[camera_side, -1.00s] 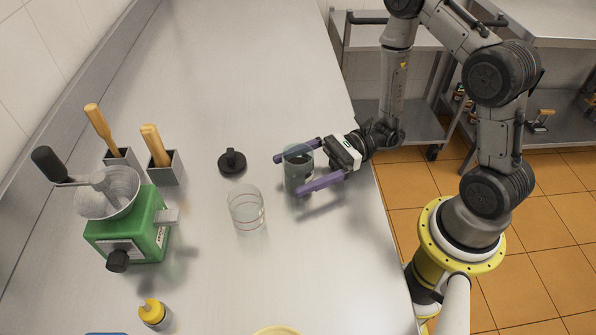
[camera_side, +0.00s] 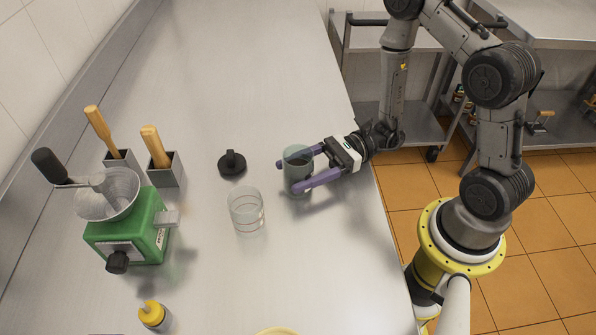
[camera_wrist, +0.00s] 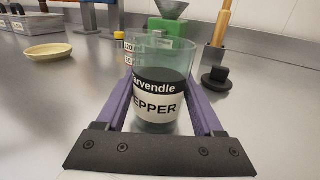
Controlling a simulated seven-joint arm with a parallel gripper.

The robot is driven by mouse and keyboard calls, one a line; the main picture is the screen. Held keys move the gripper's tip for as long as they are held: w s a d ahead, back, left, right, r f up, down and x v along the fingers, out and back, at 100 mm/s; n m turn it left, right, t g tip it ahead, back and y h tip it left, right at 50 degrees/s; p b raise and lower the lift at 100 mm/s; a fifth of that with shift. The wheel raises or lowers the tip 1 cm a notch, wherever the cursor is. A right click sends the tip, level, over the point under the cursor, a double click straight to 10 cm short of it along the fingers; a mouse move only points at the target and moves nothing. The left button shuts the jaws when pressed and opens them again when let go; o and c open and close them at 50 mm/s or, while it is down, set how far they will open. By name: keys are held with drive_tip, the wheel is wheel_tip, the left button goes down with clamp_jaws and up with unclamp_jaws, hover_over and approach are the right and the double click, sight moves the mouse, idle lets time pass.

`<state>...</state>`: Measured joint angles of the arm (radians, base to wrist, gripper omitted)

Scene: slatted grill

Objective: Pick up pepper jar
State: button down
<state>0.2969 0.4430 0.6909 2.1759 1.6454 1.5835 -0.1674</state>
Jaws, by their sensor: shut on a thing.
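The pepper jar (camera_side: 297,172) is a dark, see-through cylinder standing upright on the steel counter. In the wrist view the pepper jar (camera_wrist: 159,100) shows a black and white label reading "PEPPER", and a clear glass with red marks overlaps its upper part. My gripper (camera_side: 291,176) has its two purple fingers on either side of the jar, shut on it. In the wrist view my gripper (camera_wrist: 165,92) also has a finger along each side of the jar.
An empty clear beaker (camera_side: 246,211) stands close to the jar's left. A black knobbed lid (camera_side: 232,163) lies behind it. A green grinder (camera_side: 128,228), holders with wooden-handled tools (camera_side: 161,160) and a yellow-topped bottle (camera_side: 153,315) stand further left. The back counter is clear.

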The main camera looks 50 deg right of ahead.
sight(311, 156)
drive_tip(key=shift+r, duration=0.45)
wheel_tip(311, 156, up, 2)
drive_tip(key=shift+r, duration=0.15)
drive_tip(key=s+d+r, duration=0.2)
drive_tip(key=s+r, duration=0.3)
drive_tip(key=s, duration=0.1)
drive_tip(key=s+d+r, duration=0.3)
drive_tip(key=s+r, duration=0.1)
drive_tip(key=s, duration=0.2)
drive_tip(key=shift+s+d+r, duration=0.3)
drive_tip(key=shift+s+r, duration=0.1)
